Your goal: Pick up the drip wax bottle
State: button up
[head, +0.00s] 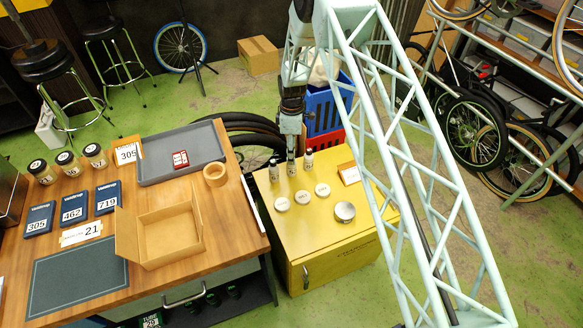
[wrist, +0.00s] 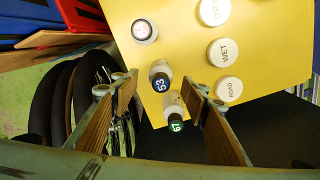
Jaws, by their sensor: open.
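Three small bottles stand in a row on the yellow cabinet's top; I cannot tell which is the drip wax bottle. In the head view the left bottle (head: 273,170) and right bottle (head: 308,159) show, with the middle one (head: 291,170) just below my gripper (head: 291,152). My gripper is open, pointing down; its fingers (wrist: 158,80) flank the 53 and 67 bottles in the picture, holding nothing.
Round white lids, one marked WET (wrist: 224,52), lie beside the bottles. A metal tin (head: 345,212) and a small card (head: 349,174) sit on the yellow cabinet (head: 330,240). Black tyres (head: 245,125) and a blue crate (head: 322,108) stand behind; the wooden bench (head: 225,245) is left.

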jog(key=shift+f, duration=0.7)
jog(key=shift+f, duration=0.1)
jog(key=shift+s+d+f+b, duration=0.1)
jog(key=shift+f+b, duration=0.45)
jog(key=shift+f, duration=1.9)
jog(key=shift+c, duration=0.9)
jog(key=c, duration=0.8)
